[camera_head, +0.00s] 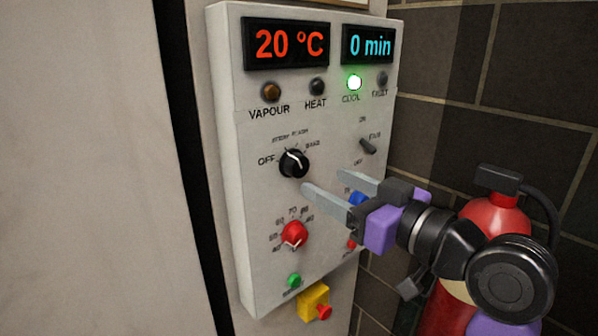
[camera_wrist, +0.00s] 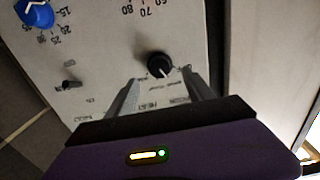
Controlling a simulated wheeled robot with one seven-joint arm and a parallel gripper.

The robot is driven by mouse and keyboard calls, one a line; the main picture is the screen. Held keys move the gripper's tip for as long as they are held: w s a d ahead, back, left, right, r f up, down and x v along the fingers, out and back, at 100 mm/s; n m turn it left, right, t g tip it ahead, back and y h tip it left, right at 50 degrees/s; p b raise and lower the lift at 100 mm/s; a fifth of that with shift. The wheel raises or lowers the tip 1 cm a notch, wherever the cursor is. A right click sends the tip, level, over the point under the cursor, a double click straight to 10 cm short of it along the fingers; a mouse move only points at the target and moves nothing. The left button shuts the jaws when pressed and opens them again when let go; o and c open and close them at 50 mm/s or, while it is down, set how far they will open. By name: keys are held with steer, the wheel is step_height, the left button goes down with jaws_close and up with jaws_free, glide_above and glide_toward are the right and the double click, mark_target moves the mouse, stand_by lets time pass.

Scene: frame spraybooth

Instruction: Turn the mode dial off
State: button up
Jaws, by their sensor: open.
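The mode dial (camera_head: 294,164) is a black knob with a white pointer mark on the control panel's left side. OFF is printed to its left, with small labels above and BAKE at upper right. Its mark appears to point up and slightly left, between OFF and the upper labels; the exact setting is hard to tell. My gripper (camera_head: 322,180) is open and empty, in front of the panel to the dial's lower right. In the wrist view the dial (camera_wrist: 154,65) appears upside down, just beyond and between the fingertips (camera_wrist: 160,77). I see no clear contact.
The green COOL lamp (camera_head: 354,83) is lit. A red extinguisher (camera_head: 494,216) stands at right.

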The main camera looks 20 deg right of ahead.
mark_target(302, 169)
steer(key=p+x, duration=0.1)
steer(key=x, duration=0.6)
steer(key=shift+w, duration=0.2)
jaws_close()
steer(key=n+b, duration=0.2)
steer(key=n, duration=0.2)
steer(key=shift+d+f+n+b, duration=0.1)
steer(key=shift+f+n+b, duration=0.05)
steer(key=shift+n+b, duration=1.4)
steer(key=shift+n, duration=0.95)
